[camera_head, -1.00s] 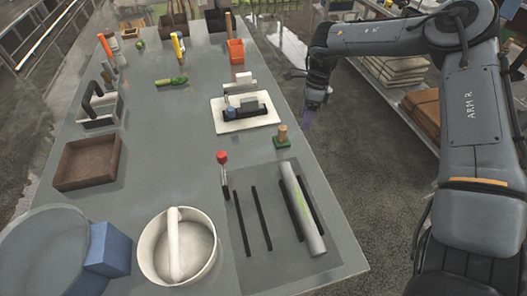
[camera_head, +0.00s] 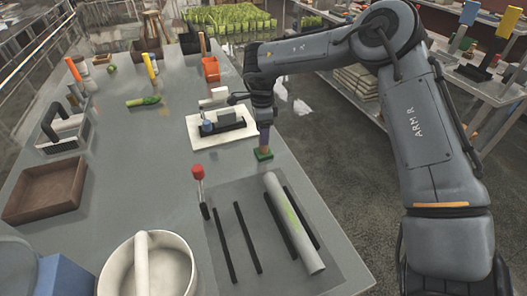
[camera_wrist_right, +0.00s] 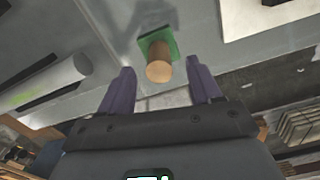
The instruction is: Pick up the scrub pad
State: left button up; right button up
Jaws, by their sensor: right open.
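The scrub pad (camera_head: 264,155) is a small green pad with a round wooden handle standing upright, near the right edge of the grey table. My right gripper (camera_head: 264,137) points down right over it and hides most of the handle in the head view. In the right wrist view, the green pad (camera_wrist_right: 172,44) and its wooden handle (camera_wrist_right: 158,71) show between the two purple fingers of my right gripper (camera_wrist_right: 160,68). The fingers are open, with a gap on both sides of the handle. My left gripper is not in view.
A white board with a black holder (camera_head: 222,128) lies just behind the pad. A white pot (camera_head: 175,265) stands front left. The table's right edge is close.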

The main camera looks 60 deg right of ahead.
jog(key=f+b, duration=0.1)
jog(key=f, duration=0.3)
jog(key=shift+s+f, duration=0.2)
jog(key=shift+f, duration=0.45)
jog(key=c, duration=1.1)
